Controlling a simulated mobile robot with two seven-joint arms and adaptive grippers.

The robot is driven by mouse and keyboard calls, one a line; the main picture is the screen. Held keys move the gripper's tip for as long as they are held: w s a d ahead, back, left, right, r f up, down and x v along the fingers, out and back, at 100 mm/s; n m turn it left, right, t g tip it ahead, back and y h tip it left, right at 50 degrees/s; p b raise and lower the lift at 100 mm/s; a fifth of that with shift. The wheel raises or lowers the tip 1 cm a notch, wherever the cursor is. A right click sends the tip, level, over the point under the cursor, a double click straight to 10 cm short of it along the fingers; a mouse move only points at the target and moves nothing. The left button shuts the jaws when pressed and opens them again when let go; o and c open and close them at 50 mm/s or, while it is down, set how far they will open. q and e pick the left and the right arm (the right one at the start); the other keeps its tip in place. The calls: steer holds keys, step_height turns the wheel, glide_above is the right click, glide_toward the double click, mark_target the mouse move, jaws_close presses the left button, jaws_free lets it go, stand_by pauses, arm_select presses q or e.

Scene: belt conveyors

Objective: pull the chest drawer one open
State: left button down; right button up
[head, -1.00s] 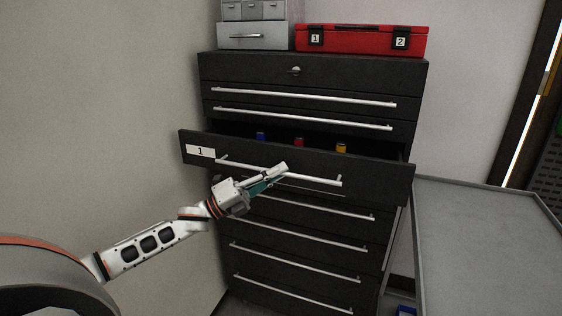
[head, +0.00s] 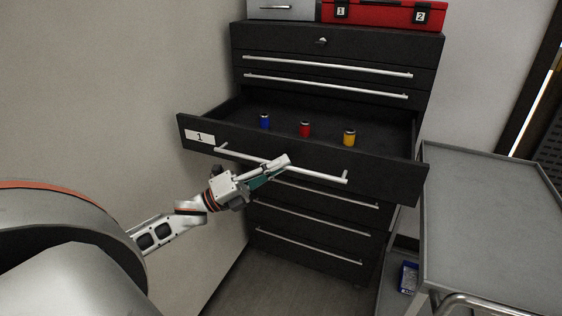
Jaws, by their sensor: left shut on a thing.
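The black chest (head: 340,46) stands against the wall with several drawers. Drawer one (head: 390,177), marked with a white label "1" (head: 199,137), is pulled well out. Inside it stand a blue cylinder (head: 264,121), a red cylinder (head: 305,129) and a yellow cylinder (head: 349,138). My left gripper (head: 280,164) is shut on the drawer's silver bar handle (head: 325,176), a little left of the bar's middle. My right gripper is not in view.
A grey cart (head: 490,210) stands close to the right of the open drawer, with a blue bin (head: 408,277) on its lower level. A red case (head: 380,14) and a grey small-drawer unit (head: 282,10) sit on the chest. The wall is at the left.

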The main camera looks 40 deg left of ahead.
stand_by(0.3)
arm_select(q)
steer(key=c, duration=2.4)
jaws_free()
steer(key=shift+c, duration=0.2)
steer(key=v, duration=1.2)
steer(key=shift+f, duration=0.15)
steer(key=s+d+f+n+g+y, duration=0.1)
steer(key=d+f+n+y, duration=0.4)
steer(key=f+n, duration=0.5)
steer(key=d+f+n+y, duration=0.5)
steer(key=f+n, duration=0.2)
steer(key=f, duration=0.5)
steer(key=s+d+f+n+g, duration=0.3)
steer(key=s+d+f+n, duration=0.1)
steer(key=d+f, duration=0.2)
steer(key=s+d+f+n+g, duration=0.3)
steer(key=s+d+f+n, duration=0.1)
steer(key=d, duration=0.5)
steer(key=shift+s+f+n+y, duration=0.4)
steer(key=shift+f+n, duration=0.1)
steer(key=shift+f, duration=0.45)
